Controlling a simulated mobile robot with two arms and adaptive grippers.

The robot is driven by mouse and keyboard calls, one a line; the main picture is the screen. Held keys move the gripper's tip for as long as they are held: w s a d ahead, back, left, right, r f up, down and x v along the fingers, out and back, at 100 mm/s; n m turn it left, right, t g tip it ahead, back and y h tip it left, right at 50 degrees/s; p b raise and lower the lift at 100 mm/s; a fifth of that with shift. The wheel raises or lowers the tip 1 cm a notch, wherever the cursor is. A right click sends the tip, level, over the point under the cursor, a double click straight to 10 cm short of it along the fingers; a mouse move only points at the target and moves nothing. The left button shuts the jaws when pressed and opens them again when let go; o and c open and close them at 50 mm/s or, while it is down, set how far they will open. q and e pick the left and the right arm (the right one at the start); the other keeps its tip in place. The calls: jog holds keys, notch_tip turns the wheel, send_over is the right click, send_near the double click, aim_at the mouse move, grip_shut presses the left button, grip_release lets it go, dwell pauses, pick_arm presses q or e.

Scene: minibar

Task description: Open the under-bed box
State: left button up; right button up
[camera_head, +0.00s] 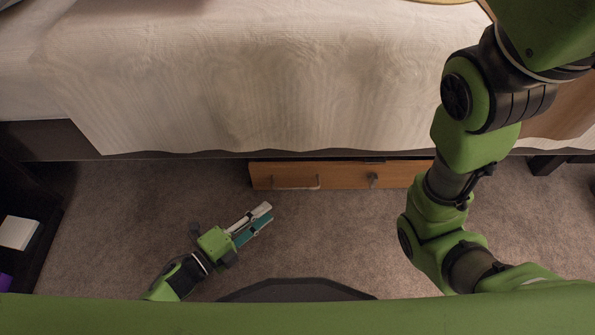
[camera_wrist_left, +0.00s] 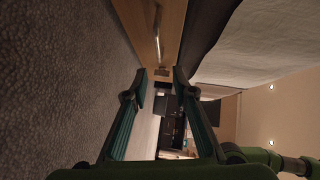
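The under-bed box (camera_head: 340,173) has a wooden front and sits on the carpet below the bed's edge. Its left handle (camera_head: 296,186) is a bar on the front. A small dark fitting (camera_head: 373,179) sits further right on the front. My left gripper (camera_head: 267,213) is on the near side of the box, a little below and left of the handle, touching nothing. In the left wrist view its two fingers (camera_wrist_left: 160,78) are apart and empty, with the box front (camera_wrist_left: 146,22) and handle (camera_wrist_left: 156,30) beyond them. My right gripper is out of view.
The bed (camera_head: 240,75) with its white cover overhangs the box. A dark shelf (camera_head: 35,235) with a white item stands at the left. Carpet in front of the box is clear. My right arm crosses the right side, hiding the area near the box's right end.

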aim_at(298, 188)
pick_arm(q)
jog(key=b+x, duration=0.6)
jog(key=x, duration=0.7)
jog(key=shift+w+d+f+b, duration=0.15)
jog(key=shift+w+f+b, duration=0.05)
jog(key=shift+b, duration=0.15)
grip_shut()
